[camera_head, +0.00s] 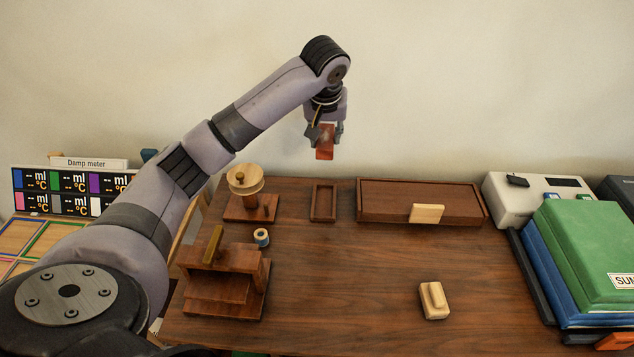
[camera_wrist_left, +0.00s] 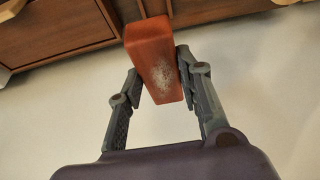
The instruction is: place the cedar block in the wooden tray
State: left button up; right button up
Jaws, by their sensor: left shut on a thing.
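The cedar block (camera_head: 325,149), reddish orange, is held by my left gripper (camera_head: 325,132), which is shut on it. In the left wrist view, the block (camera_wrist_left: 155,55) sits between the two fingers of the gripper (camera_wrist_left: 157,82) and has a pale worn patch on one face. The gripper holds it up in the air, in front of the wall in the head view. The wooden tray (camera_head: 314,204), small, brown and rectangular, lies at the back of the table below the block in the picture and looks empty. My right gripper is not in view.
A long brown box (camera_head: 385,215) with a pale tab stands right of the tray. A wooden spool stand (camera_head: 250,208), a stepped wooden piece (camera_head: 225,288) and a small thread spool (camera_head: 261,237) are left. A pale block (camera_head: 433,301) lies front right. The table's middle is clear.

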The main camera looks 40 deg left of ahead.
pick_arm(q)
notch_tip(320, 180, down, 15)
jog(key=shift+w+a+r, duration=0.1)
jog(key=shift+f, duration=0.25)
notch_tip(320, 180, down, 4)
jog(key=shift+r, duration=0.25)
jog(key=shift+f, duration=0.4)
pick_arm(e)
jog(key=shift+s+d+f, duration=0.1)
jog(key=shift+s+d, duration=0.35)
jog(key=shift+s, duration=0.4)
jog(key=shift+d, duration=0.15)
